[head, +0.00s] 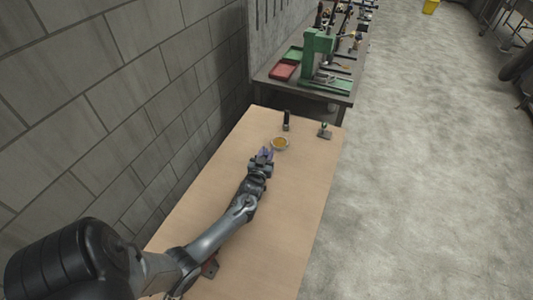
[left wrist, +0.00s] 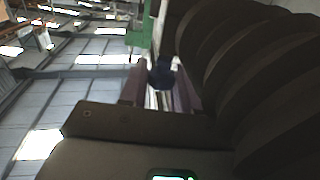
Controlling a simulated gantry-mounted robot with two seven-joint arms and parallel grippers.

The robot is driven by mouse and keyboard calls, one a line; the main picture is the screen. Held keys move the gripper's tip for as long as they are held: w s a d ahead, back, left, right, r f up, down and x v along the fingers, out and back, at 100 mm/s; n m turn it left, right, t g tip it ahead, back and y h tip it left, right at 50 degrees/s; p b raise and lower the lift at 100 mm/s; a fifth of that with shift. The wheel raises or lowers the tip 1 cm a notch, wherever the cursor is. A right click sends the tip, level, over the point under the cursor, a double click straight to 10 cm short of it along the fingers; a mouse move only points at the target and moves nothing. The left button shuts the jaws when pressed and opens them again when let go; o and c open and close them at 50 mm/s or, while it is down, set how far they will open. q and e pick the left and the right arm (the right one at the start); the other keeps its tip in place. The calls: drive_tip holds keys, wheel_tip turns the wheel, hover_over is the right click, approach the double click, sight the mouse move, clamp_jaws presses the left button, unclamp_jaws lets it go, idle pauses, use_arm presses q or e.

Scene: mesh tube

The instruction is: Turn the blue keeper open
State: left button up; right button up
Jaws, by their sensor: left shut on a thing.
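My left gripper (head: 264,157) reaches over the wooden table, close to a small round dish (head: 280,143) with an amber middle. In the left wrist view, a dark blue rounded part (left wrist: 162,76), which looks like the blue keeper, sits between the two fingers of my left gripper (left wrist: 160,90). The gripper is shut on it. In the head view, the gripper hides most of what it holds, and only a small purple-blue patch shows at its tip. I cannot tell how far the keeper is turned. My right gripper is not in view.
A black upright piece (head: 286,121) stands behind the dish, and a small green-topped stand (head: 325,131) is to its right. A workbench with a green press (head: 318,55) and trays adjoins the table's far end. A block wall (head: 130,100) runs along the left. The table's right side is clear.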

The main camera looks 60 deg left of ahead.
use_arm(q)
drive_tip(key=o, duration=0.9)
drive_tip(key=shift+s+d+r+p, duration=0.1)
drive_tip(key=shift+s+d+p, duration=0.3)
drive_tip(key=shift+p, duration=0.2)
drive_tip(key=shift+p+v, duration=2.7)
drive_tip(key=shift+v, duration=2.1)
drive_tip(key=shift+o, duration=0.3)
